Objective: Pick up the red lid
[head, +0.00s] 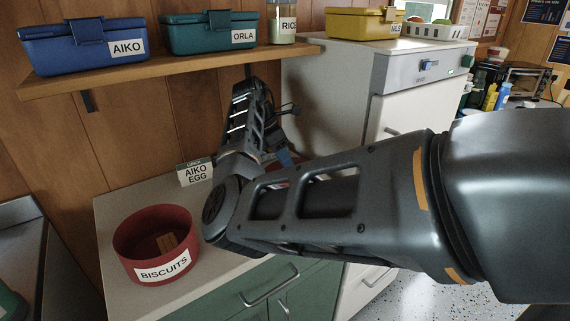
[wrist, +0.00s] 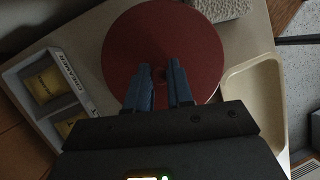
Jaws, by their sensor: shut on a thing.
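The red lid (wrist: 190,35) is a round disc that fills the upper middle of the wrist view. My gripper (wrist: 160,73) reaches over it, its two blue fingers closed at the small knob near the lid's centre. The fingers partly hide the knob.
An open red tin labelled BISCUITS (head: 135,237) stands on the counter, with a brown piece inside. In the wrist view a creamer box (wrist: 33,62) lies left of the lid and a cream tray (wrist: 236,97) right, close by.

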